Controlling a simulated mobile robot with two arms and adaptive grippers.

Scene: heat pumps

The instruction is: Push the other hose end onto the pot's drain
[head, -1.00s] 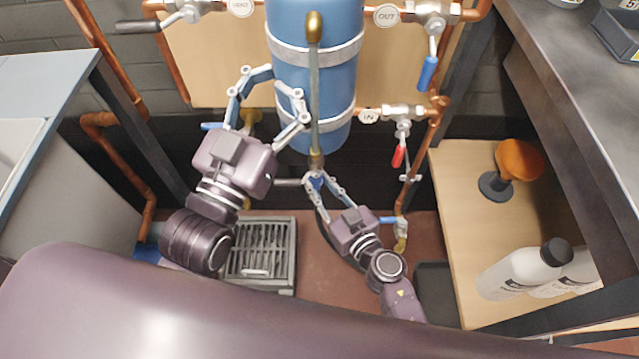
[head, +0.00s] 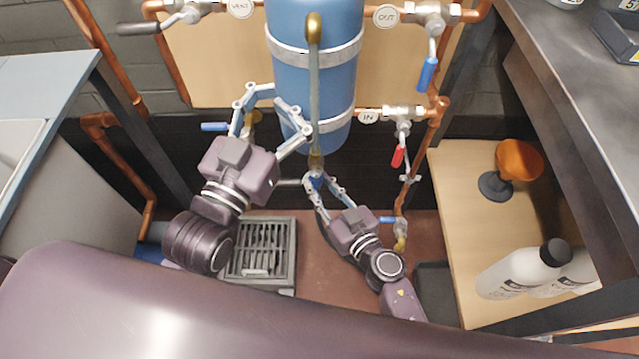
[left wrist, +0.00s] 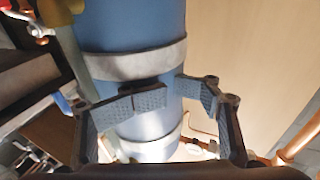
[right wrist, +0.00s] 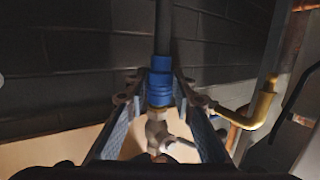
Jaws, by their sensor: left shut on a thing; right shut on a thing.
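The blue pot (head: 315,75) hangs upright with metal bands around it. Its drain valve (right wrist: 157,132) shows in the right wrist view. My right gripper (head: 317,182) is below the pot, shut on the blue collar (right wrist: 160,85) of the dark hose (right wrist: 164,25). The collar is in line with the drain and close against it; how far it is on, I cannot tell. My left gripper (head: 280,98) is at the pot's left side, and its pads (left wrist: 171,93) show in front of the pot in the left wrist view. What it holds is unclear.
A red-handled valve (head: 398,155) and copper pipes (head: 436,120) stand right of the pot. A brass outlet (head: 401,243) is lower right. A floor grate (head: 262,250) lies lower left. A wooden shelf (head: 455,215) with bottles and an orange funnel is right.

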